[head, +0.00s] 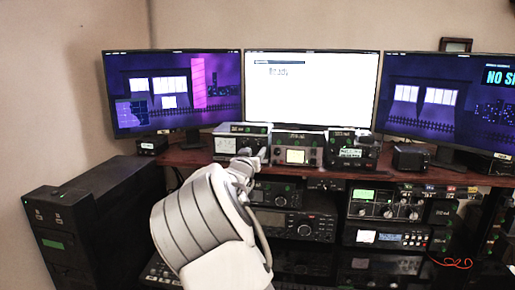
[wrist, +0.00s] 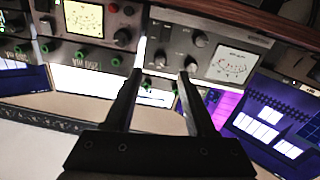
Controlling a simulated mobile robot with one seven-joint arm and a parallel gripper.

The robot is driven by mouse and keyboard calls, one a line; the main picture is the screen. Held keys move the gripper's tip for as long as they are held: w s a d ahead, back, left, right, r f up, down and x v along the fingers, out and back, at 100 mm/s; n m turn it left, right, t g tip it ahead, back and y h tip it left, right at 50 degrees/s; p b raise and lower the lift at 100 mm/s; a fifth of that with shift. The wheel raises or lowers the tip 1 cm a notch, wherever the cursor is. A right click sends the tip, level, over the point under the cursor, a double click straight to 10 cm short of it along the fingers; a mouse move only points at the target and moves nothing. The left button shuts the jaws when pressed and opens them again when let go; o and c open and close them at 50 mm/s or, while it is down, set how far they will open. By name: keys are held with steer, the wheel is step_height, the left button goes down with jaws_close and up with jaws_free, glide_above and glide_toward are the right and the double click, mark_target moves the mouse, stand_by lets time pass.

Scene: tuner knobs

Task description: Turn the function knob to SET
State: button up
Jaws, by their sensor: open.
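The tuner is a grey box with a lit meter on the shelf in the head view (head: 226,146). It also shows, upside down, in the wrist view (wrist: 228,66). Several knobs sit beside its meter, including a round grey one (wrist: 198,40) and another nearer my fingertips (wrist: 190,63). The labels are too small to read, so I cannot tell which is the function knob or where it points. My gripper (wrist: 160,75) is open, its two dark fingers apart in front of the knob side of the panel. Nothing shows held. In the head view my arm hides part of the tuner's right side.
Another meter box (head: 296,156) stands close beside the tuner, and a third box (head: 350,153) stands further right. Three monitors rise behind, the middle one white (head: 311,90). Racked radios (head: 385,208) fill the space below the wooden shelf (head: 187,158).

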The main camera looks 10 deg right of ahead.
mark_target(259, 145)
steer(key=shift+p+x, duration=0.3)
steer(key=shift+x, duration=2.35)
steer(key=shift+c, duration=0.3)
jaws_close()
